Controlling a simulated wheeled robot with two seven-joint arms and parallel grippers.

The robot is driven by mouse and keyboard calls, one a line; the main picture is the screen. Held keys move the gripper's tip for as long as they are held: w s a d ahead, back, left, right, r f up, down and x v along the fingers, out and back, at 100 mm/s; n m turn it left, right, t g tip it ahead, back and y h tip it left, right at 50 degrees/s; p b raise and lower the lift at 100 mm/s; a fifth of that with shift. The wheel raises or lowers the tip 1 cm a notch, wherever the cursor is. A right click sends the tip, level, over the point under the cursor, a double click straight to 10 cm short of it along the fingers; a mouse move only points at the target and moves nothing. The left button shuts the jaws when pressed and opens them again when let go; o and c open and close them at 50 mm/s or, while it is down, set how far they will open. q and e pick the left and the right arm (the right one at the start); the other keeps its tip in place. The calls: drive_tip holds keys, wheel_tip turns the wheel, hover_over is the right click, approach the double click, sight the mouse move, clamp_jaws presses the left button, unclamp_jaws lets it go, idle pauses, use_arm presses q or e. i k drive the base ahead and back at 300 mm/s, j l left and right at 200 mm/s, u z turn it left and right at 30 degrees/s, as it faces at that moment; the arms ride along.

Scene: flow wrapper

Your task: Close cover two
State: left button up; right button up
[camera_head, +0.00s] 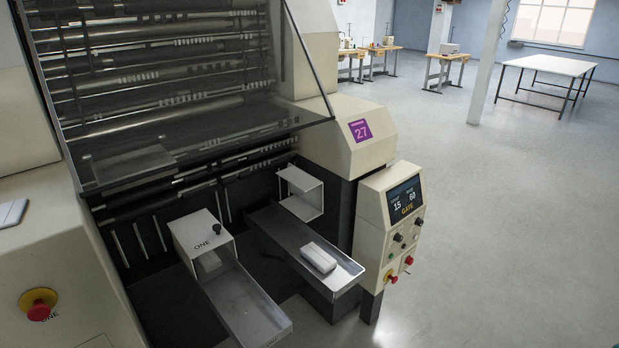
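A white box-like cover (304,194) stands over the right-hand tray, with its hollow side showing, so it looks swung open. Its label is not visible, so I cannot read whether it is cover two. A pale block (318,257) lies uncovered on the right-hand tray (284,237). Neither of my grippers is in view.
A control panel (405,200) with a lit screen and knobs stands right of the trays. A clear guard (200,145) overhangs them. A red emergency button (40,307) is at lower left. The floor (500,250) on the right is open.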

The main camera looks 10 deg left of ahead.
sight(307, 203)
drive_tip(key=i+l+u, duration=0.15)
drive_tip(key=u, duration=0.3)
drive_tip(key=i+l+u, duration=0.1)
drive_tip(key=u, duration=0.4)
drive_tip(key=l+u, duration=0.45)
drive_tip(key=i+l+u, duration=0.15)
drive_tip(key=l+u, duration=0.2)
drive_tip(key=l, duration=0.85)
drive_tip(key=l+u, duration=0.4)
drive_tip(key=l, duration=0.85)
drive_tip(key=k+l, duration=0.1)
drive_tip(key=l, duration=1.6)
drive_tip(key=k+u, duration=0.1)
drive_tip(key=i+l, duration=0.2)
